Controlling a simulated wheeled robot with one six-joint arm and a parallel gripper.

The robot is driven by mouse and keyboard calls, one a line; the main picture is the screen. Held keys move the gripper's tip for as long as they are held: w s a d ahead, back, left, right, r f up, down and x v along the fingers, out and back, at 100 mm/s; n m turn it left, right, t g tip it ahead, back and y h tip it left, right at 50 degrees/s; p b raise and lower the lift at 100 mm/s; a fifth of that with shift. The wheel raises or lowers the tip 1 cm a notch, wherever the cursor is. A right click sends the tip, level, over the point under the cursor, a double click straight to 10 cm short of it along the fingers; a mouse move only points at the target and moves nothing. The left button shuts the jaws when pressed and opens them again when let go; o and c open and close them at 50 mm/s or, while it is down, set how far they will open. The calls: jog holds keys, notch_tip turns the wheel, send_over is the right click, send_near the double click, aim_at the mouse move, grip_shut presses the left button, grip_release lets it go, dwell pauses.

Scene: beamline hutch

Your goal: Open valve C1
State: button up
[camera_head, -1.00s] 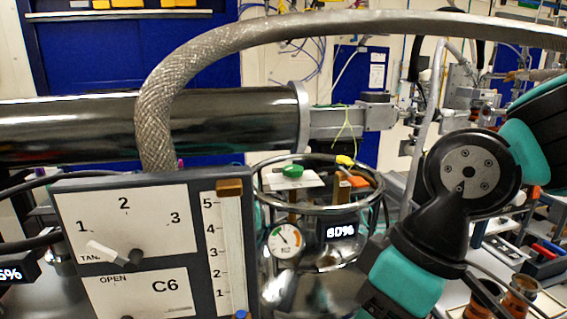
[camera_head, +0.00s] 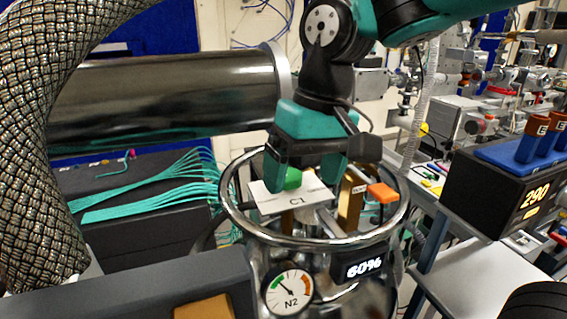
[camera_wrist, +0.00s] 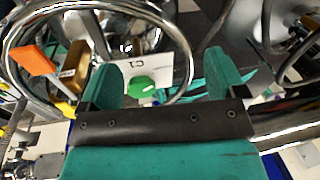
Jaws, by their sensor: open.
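The white plate marked C1 (camera_head: 300,200) lies within the steel ring on top of the dewar. A green knob (camera_head: 292,178) sits on this plate, partly hidden by my gripper in the head view. My gripper (camera_head: 306,172) is open and points down over the plate. In the wrist view the green knob (camera_wrist: 143,87) shows between the two spread fingers, nearer the left one, with bare space to the right finger. I see no grip on the knob, and cannot tell whether a finger touches it.
The steel ring (camera_head: 233,219) surrounds the plate and my fingers. An orange handle (camera_head: 382,193) on a brass part stands right of the plate. A dial marked N2 (camera_head: 289,294) and a 60% display (camera_head: 363,264) are below. A thick braided hose (camera_head: 40,150) rises at the left.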

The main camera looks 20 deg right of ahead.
jog(key=w+d+r+m+h, duration=0.2)
jog(key=w+d+r+m, duration=0.1)
jog(key=w+r+m, duration=0.85)
jog(key=n+p, duration=0.1)
jog(key=p, duration=0.2)
send_near(288, 178)
jog(key=f, duration=0.3)
jog(key=w+f, duration=0.1)
jog(key=f, duration=0.5)
jog(key=shift+w+d+f, duration=0.15)
jog(key=shift+w+d, duration=0.1)
jog(key=shift+w, duration=0.15)
jog(key=c, duration=0.9)
